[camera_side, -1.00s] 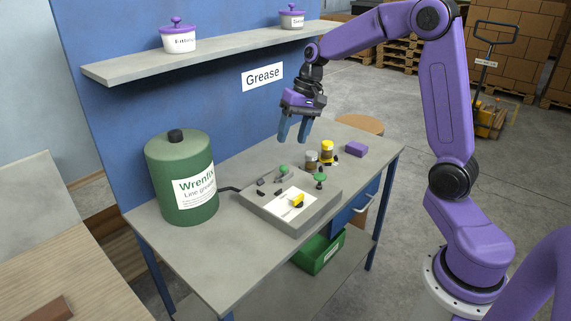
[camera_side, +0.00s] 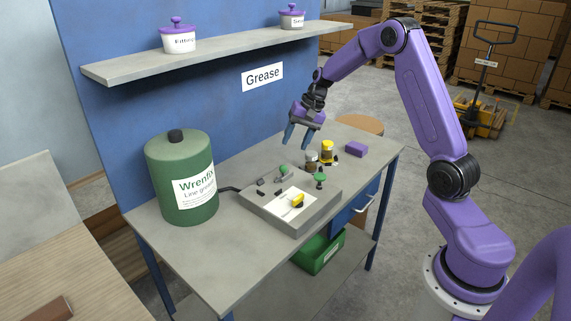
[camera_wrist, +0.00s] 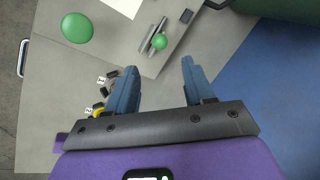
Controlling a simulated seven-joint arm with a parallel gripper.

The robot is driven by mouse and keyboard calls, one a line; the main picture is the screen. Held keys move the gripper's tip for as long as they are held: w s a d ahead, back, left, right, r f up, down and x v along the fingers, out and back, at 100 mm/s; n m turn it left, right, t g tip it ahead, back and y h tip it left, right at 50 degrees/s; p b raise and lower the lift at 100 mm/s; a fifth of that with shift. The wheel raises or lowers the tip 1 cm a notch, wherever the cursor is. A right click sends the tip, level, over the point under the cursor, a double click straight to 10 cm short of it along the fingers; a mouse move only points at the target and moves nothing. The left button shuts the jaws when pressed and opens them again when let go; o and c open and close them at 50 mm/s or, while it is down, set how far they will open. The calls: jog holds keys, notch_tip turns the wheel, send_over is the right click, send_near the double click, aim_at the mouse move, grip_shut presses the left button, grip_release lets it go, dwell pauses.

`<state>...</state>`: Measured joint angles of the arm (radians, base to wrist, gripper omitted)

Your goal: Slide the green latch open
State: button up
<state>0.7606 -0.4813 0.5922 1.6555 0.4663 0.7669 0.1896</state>
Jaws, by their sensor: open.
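A grey fixture block (camera_side: 262,211) lies on the bench. A small green knob (camera_side: 283,169) is at its back edge. In the wrist view this knob (camera_wrist: 160,41) sits on a narrow dark rail, which looks like the latch. A larger green mushroom-shaped knob (camera_side: 320,177) stands at the block's right corner and shows at upper left in the wrist view (camera_wrist: 77,28). My gripper (camera_side: 298,141) is open and empty, tilted downward above the back of the block. In the wrist view, the small knob lies just beyond and between its blue fingers (camera_wrist: 159,70), apart from them.
A shelf (camera_side: 210,55) is above.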

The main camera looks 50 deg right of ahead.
aim_at(285, 166)
jog(key=x, duration=0.9)
jog(key=shift+f, duration=0.15)
